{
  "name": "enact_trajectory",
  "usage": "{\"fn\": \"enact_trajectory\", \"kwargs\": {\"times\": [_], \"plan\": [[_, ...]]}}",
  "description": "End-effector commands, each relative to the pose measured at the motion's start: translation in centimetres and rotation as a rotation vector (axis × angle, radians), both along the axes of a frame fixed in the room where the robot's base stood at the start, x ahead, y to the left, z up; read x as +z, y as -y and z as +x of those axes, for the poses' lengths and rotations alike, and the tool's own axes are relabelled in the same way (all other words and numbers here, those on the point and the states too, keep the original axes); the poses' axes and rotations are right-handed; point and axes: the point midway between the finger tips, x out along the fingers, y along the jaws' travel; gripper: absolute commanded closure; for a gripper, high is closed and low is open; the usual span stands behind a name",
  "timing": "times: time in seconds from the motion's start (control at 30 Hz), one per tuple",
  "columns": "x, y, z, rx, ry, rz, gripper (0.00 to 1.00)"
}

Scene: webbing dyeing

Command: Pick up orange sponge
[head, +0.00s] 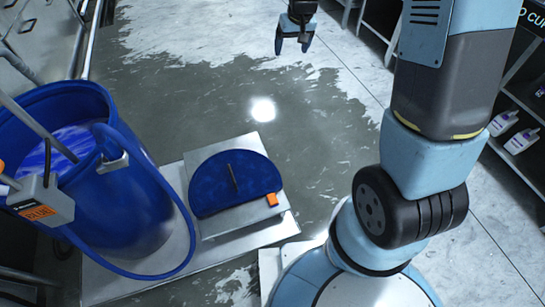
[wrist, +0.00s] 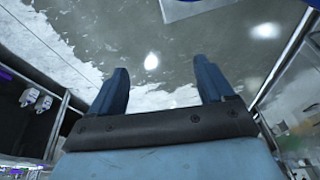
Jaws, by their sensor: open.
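The orange sponge (head: 272,199) is a small block in the head view. It lies at the right front edge of a blue half-round lid (head: 215,182) with a dark handle, on a metal platform. My gripper (head: 292,50) is at the top of the head view, well beyond the platform and far from the sponge. In the wrist view my gripper (wrist: 163,85) has its two blue fingers wide apart with nothing between them. The sponge does not show in the wrist view.
A blue vat (head: 125,200) with blue liquid stands left of the lid on a metal base plate (head: 110,283). A dark shelf with white bottles (head: 503,122) stands at the right. The wet, stained floor (head: 235,85) between is open.

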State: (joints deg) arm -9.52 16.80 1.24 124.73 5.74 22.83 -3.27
Motion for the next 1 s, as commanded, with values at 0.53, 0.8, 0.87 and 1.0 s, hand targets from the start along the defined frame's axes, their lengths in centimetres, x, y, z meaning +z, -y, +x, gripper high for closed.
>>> {"fn": "enact_trajectory", "kwargs": {"times": [0.53,0.8,0.87,1.0], "plan": [[-18.0,-4.8,3.9,0.043,-0.087,-0.012,0.19],[-27.6,-6.7,3.4,0.061,-0.126,-0.024,0.19],[-29.8,-7.0,3.1,0.065,-0.133,-0.027,0.19],[-35.0,-7.7,2.0,0.073,-0.153,-0.035,0.19]]}}
